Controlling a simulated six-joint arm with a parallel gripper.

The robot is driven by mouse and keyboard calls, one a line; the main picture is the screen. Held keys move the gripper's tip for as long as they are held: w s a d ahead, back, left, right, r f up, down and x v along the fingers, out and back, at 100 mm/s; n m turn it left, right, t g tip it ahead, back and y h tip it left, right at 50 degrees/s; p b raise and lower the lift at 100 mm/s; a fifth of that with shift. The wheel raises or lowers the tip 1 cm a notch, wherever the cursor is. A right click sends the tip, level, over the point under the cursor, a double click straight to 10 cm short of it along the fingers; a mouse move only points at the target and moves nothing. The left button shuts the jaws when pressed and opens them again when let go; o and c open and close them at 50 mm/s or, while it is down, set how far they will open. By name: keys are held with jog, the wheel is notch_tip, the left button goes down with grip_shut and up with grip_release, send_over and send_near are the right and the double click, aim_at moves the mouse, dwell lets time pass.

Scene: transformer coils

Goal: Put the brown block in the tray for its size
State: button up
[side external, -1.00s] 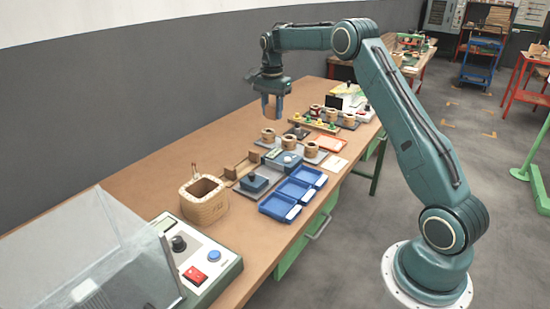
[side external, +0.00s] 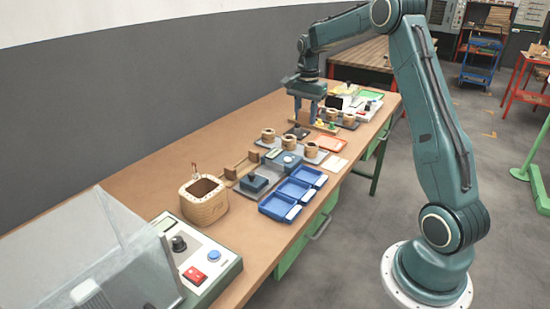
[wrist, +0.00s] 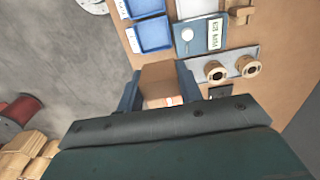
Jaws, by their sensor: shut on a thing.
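My gripper (side external: 305,109) is shut on the brown block (side external: 305,116), held between its two blue fingers over the far part of the bench. In the wrist view the block (wrist: 158,80) sits between the fingers and has a small pale and orange mark near its lower edge. Three blue trays stand in a row near the bench's front edge: a near one (side external: 273,211), a middle one (side external: 296,190) and a far one (side external: 309,176). Each has a white label at its front. They look empty. The block is well away from them.
A blue instrument (side external: 285,163) with a round dial stands behind the trays. Several coils on grey plates (side external: 310,158) lie beyond it. A wooden box (side external: 204,202) and a control panel (side external: 196,262) stand nearer the camera. The bench's back left is clear.

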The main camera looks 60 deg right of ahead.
jog(key=shift+s+d+f, duration=0.1)
jog(key=shift+s, duration=0.85)
send_over(307, 179)
notch_tip(307, 179, down, 16)
jog(key=shift+w+r, duration=0.1)
jog(key=shift+r, duration=0.05)
jog(key=shift+f, duration=2.15)
jog(key=shift+f, duration=0.15)
jog(key=o, duration=0.8)
jog(key=shift+r, duration=0.2)
